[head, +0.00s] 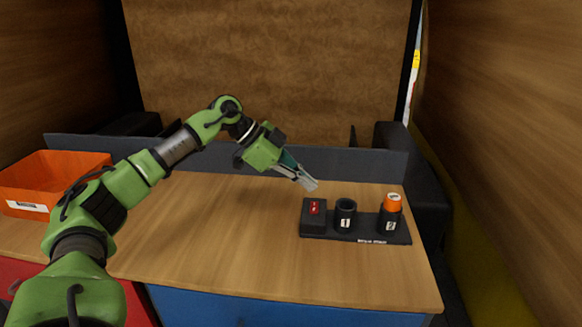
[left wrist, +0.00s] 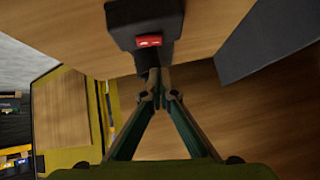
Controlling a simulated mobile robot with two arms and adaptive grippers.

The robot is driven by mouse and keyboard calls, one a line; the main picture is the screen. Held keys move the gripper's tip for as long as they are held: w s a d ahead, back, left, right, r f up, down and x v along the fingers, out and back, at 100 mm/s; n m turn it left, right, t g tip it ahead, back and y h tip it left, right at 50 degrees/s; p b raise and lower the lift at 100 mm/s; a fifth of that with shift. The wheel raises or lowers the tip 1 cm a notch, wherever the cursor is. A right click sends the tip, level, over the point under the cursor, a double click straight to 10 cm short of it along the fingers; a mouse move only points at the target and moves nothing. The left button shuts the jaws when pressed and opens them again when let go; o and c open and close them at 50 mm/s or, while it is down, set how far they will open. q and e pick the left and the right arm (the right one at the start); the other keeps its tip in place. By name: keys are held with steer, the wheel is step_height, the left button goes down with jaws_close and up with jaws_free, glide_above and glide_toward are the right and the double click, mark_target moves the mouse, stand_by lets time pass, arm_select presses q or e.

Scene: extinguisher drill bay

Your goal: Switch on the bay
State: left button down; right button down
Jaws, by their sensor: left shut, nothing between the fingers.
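A black panel (head: 340,238) stands on the right part of the wooden table. On its left end is a block with a red switch (head: 315,207). In the left wrist view the red switch (left wrist: 149,41) shows just beyond the fingertips. My left gripper (head: 312,185) is shut and empty, above and slightly behind the switch block; its fingertips also show in the left wrist view (left wrist: 160,80). They look apart from the switch. My right gripper is not in view.
On the panel are an empty black holder (head: 346,206) marked 1 and another holder (head: 388,221) with an orange-topped item (head: 393,202). An orange bin (head: 60,172) stands at the left. A grey ledge (head: 340,160) runs along the back. The table's middle is clear.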

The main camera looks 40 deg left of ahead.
mark_target(317, 204)
arm_select(q)
steer(key=shift+w+f, duration=0.2)
steer(key=shift+f, duration=0.9)
steer(key=shift+w+f, duration=0.15)
steer(key=shift+f, duration=0.9)
steer(key=shift+r+p, duration=0.1)
steer(key=shift+p, duration=0.45)
steer(key=p, duration=0.3)
steer(key=shift+w+g, duration=0.1)
steer(key=shift+g, duration=0.3)
steer(key=shift+w+a+f+b, duration=0.1)
steer(key=shift+a+f+b, duration=0.05)
steer(key=shift+f+b, duration=0.4)
steer(key=shift+r, duration=0.15)
